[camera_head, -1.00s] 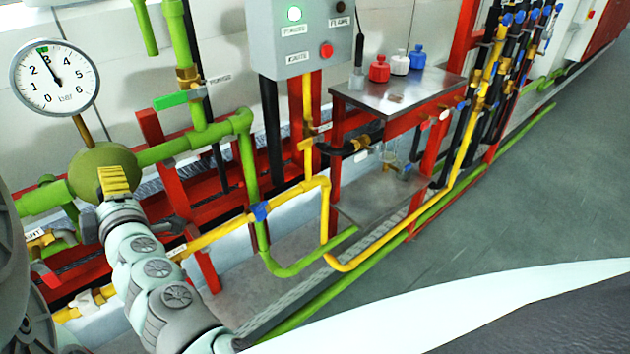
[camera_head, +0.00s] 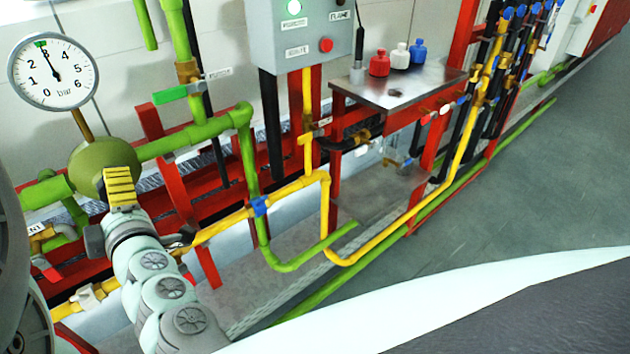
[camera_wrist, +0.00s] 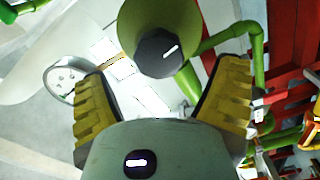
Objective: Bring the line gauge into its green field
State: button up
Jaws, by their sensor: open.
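The line gauge (camera_head: 53,72) is a round white dial marked 0 to 6 bar at the upper left. Its black needle points up and slightly left near the 3, at or close to the small green field; the exact alignment is too small to tell. Below it sits the olive-green regulator body (camera_head: 92,158). My gripper (camera_head: 120,188) is in front of this body. In the wrist view, the black knob (camera_wrist: 160,55) with a white mark is on the regulator (camera_wrist: 185,22). My gripper's yellow jaws (camera_wrist: 163,75) are open on either side, apart from the knob.
Green pipes with a green lever (camera_head: 180,94) run right of the regulator. Red frame posts and a yellow pipe (camera_head: 230,222) are near my arm. A grey control box (camera_head: 300,35) and a steel table (camera_head: 400,85) with bottles stand farther right. Open floor (camera_head: 540,180) lies right.

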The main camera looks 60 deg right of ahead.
jog(key=v, duration=0.7)
jog(key=shift+s, duration=0.4)
dwell(0.3)
